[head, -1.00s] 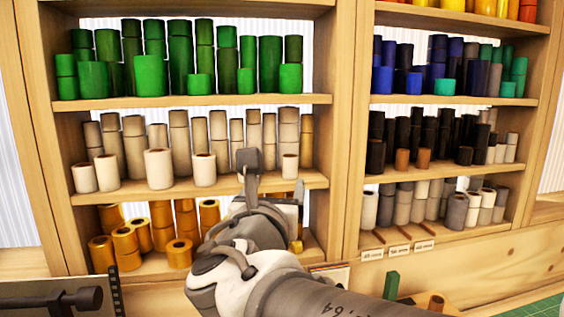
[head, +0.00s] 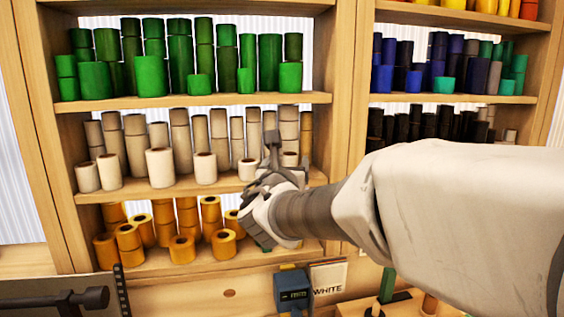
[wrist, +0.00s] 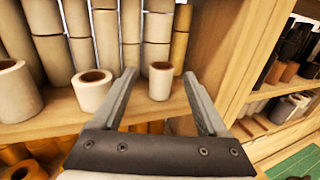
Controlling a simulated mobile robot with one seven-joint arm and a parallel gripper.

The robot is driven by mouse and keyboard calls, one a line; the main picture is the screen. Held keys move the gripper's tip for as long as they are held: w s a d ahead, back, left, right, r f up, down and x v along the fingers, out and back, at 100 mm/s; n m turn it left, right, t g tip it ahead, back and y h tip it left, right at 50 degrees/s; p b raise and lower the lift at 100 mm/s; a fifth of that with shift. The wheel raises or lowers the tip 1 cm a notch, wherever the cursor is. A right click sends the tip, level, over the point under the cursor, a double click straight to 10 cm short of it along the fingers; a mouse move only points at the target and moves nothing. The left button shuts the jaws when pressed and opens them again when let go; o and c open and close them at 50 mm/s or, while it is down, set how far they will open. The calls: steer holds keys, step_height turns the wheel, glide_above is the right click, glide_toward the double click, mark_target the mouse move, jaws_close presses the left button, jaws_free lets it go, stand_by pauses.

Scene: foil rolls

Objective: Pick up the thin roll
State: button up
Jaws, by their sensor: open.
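A slim cream roll (wrist: 160,82) stands upright at the front of the middle shelf, near its right end; in the head view its top (head: 290,158) shows just right of my gripper (head: 272,145). In the wrist view my gripper (wrist: 158,76) is open and empty, its two fingers pointing toward the shelf. The slim roll shows in the gap between the fingertips, beyond them and apart from both as far as I can tell. A wider, short cream roll (wrist: 92,90) stands just left of the left finger.
Taller beige rolls (wrist: 110,35) stand close behind. The shelf's right upright (wrist: 232,50) is near the right finger. Orange rolls (head: 183,249) fill the shelf below and green rolls (head: 150,75) the one above. A blue device (head: 292,290) sits lower down.

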mark_target(289, 159)
steer(key=shift+w+d+p, duration=0.2)
steer(key=shift+w, duration=0.75)
steer(key=shift+w+d+p, duration=0.2)
steer(key=shift+w, duration=0.75)
jaws_close()
